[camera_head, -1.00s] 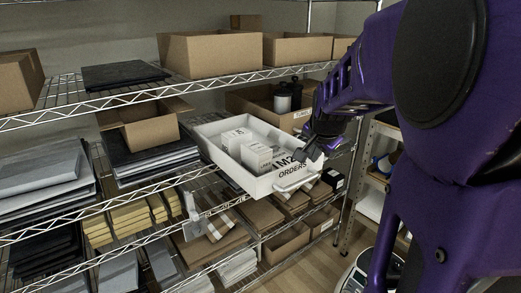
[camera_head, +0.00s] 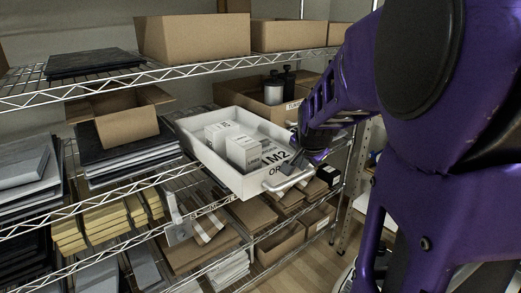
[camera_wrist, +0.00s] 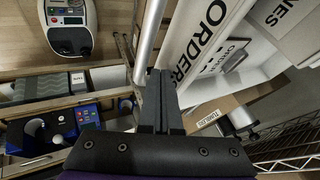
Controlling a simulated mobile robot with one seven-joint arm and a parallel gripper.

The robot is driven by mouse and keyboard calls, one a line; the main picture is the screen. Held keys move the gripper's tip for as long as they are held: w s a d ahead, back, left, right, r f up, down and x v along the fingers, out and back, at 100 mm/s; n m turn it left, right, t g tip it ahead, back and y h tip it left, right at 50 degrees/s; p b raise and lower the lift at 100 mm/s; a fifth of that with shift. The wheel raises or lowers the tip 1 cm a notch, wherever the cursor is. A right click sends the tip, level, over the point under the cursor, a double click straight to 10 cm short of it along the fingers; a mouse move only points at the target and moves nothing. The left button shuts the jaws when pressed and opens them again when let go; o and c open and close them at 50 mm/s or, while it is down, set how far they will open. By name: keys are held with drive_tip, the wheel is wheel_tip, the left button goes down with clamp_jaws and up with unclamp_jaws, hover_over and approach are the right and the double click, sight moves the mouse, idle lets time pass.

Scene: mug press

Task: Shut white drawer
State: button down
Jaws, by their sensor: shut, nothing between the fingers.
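The white drawer (camera_head: 243,184) is an open-topped bin marked "ORDERS". It sticks out past the front edge of the middle wire shelf and holds small white boxes (camera_head: 242,151). Its front has a pale bar handle (camera_head: 289,181). My gripper (camera_head: 291,163) is at the drawer's front, by the handle, and partly covers the lettering. In the wrist view my gripper (camera_wrist: 160,76) has its dark fingers together and empty. The fingertips are close beside the handle (camera_wrist: 150,30) and the drawer front (camera_wrist: 203,45); I cannot tell whether they touch.
A cardboard bin with dark bottles (camera_head: 273,92) stands behind the drawer to the right. A stack of dark folders with an open carton (camera_head: 125,125) is to its left. Cartons stand on the shelf above, and flat boxes (camera_head: 250,215) lie below. A scale (camera_wrist: 70,28) shows in the wrist view.

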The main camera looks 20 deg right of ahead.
idle(0.3)
drive_tip(key=w+a, duration=0.3)
drive_tip(key=w, duration=0.4)
drive_tip(key=w+a, duration=0.2)
drive_tip(key=w, duration=0.6)
drive_tip(key=w+a, duration=0.3)
drive_tip(key=w, duration=0.5)
drive_tip(key=shift+w+a+p, duration=0.15)
drive_tip(key=shift+a+p, duration=0.15)
drive_tip(key=shift+w+a+r, duration=0.1)
drive_tip(key=shift+w+r, duration=0.1)
drive_tip(key=shift+w, duration=0.05)
drive_tip(key=shift+r, duration=0.15)
